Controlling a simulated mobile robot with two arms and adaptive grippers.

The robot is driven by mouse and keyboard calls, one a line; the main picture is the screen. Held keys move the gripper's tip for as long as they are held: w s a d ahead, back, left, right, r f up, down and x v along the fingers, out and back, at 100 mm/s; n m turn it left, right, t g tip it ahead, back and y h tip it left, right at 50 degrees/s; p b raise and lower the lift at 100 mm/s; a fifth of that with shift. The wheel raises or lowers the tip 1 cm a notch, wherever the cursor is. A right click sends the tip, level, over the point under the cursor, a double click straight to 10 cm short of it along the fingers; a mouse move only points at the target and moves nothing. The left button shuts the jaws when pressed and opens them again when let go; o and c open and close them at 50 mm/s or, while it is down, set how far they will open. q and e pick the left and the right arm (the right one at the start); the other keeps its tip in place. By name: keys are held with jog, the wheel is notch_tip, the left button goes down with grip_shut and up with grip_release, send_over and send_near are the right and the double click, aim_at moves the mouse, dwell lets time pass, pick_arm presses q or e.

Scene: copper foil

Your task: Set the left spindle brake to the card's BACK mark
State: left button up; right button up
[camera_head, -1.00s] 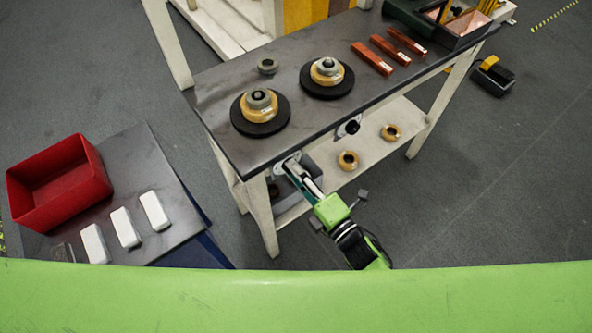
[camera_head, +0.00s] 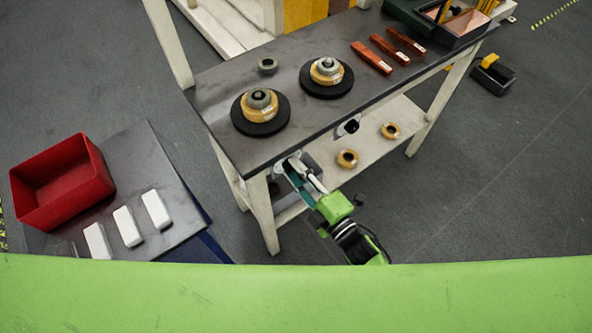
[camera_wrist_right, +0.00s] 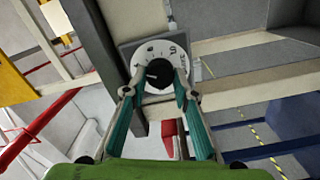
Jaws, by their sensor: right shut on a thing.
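The left spindle (camera_head: 247,127) is a black disc carrying a tan roll and a grey nut, on the dark bench top. Its brake is a dark knob (camera_wrist_right: 158,74) on a round white dial card (camera_wrist_right: 150,52) at the bench's front edge, below the disc. My right gripper (camera_wrist_right: 157,84) is shut on the knob, with one finger on either side. It also shows at the bench front in the head view (camera_head: 290,168), where it mostly hides the card. Dark marks show on the card, but I cannot read them or tell which one the knob faces. My left gripper is not in view.
The right spindle (camera_head: 312,90) has a similar brake knob (camera_head: 350,127) on the bench front. Copper bars (camera_head: 372,58) lie behind. A lower shelf (camera_head: 372,152) holds tan rings. A side table (camera_head: 185,222) carries a red bin (camera_head: 62,185) and white blocks.

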jog(key=o, duration=1.1)
jog(key=v, duration=1.2)
